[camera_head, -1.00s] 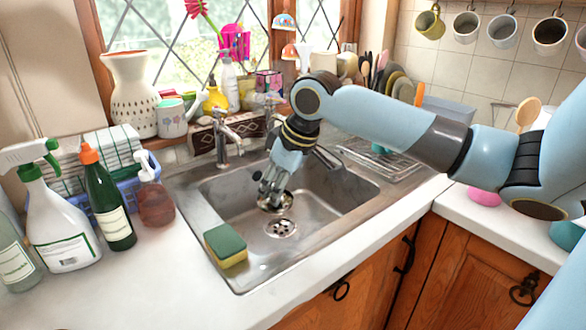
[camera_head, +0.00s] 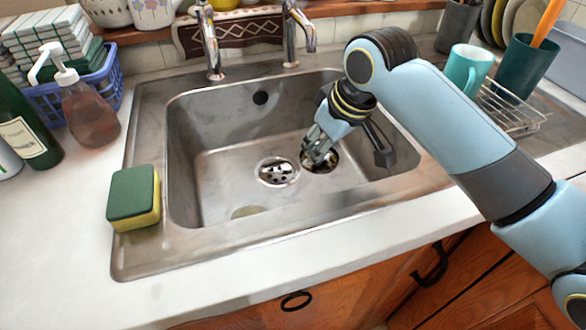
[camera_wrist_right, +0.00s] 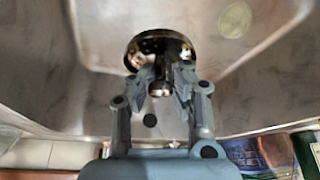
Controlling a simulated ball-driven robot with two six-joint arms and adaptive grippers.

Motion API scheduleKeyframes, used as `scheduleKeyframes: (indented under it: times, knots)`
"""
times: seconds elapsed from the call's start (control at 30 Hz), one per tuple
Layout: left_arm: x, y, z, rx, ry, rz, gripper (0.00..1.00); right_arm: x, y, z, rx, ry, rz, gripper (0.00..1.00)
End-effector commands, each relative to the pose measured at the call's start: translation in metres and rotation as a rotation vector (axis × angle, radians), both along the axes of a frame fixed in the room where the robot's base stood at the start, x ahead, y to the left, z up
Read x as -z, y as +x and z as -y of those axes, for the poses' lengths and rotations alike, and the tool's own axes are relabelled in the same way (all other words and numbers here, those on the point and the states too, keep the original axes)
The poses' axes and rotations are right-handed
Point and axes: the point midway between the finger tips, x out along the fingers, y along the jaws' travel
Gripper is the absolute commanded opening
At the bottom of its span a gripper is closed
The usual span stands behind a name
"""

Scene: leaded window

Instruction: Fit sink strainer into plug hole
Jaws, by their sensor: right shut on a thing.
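The sink strainer (camera_head: 322,162) is a shiny dark metal disc with a central knob. My right gripper (camera_head: 316,150) is shut on the strainer's knob, which shows between the fingertips (camera_wrist_right: 160,84) in the right wrist view; the disc (camera_wrist_right: 150,46) is beyond them. The plug hole (camera_head: 278,171) is a silver ring with dark openings in the sink floor. In the head view the strainer appears just right of the plug hole; its height above the floor is hard to tell. The plug hole is not seen in the right wrist view. My left gripper is not in view.
The steel sink (camera_head: 190,205) has walls around the gripper. Two taps (camera_head: 208,45) stand behind it. A green and yellow sponge (camera_head: 134,196) sits on the left rim. A soap bottle (camera_head: 88,112) stands left, a wire rack (camera_head: 515,112) right. A pale round patch (camera_head: 249,212) shows inside the sink.

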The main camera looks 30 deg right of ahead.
Motion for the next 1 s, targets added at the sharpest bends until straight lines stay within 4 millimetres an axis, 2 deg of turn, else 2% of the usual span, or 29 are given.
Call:
scheduleKeyframes:
  times: [0.1,0.27,0.4,0.6,0.7,0.9,1.0]
  knots:
    - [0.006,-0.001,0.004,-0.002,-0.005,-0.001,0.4,0.007,-0.001,-0.009,0.001,0.003,0.001,0.0]
    - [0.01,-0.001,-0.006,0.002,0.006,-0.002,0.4,0.016,0.005,-0.012,0.002,0.001,0.0,0.0]
    - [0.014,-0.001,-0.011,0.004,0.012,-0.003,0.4,0.033,0.033,-0.016,0.002,0.002,0.0,0.0]
    - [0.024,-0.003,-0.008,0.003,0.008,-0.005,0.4,0.063,0.082,-0.023,0.001,0.0,0.0,0.0]
    - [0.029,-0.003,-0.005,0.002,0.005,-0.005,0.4,0.074,0.1,-0.026,0.001,0.002,-0.001,0.0]
    - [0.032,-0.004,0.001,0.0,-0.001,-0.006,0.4,0.085,0.114,-0.028,0.001,-0.001,-0.002,0.0]
    - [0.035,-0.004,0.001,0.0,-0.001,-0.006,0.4,0.1,0.113,-0.028,0.0,-0.001,-0.004,0.0]
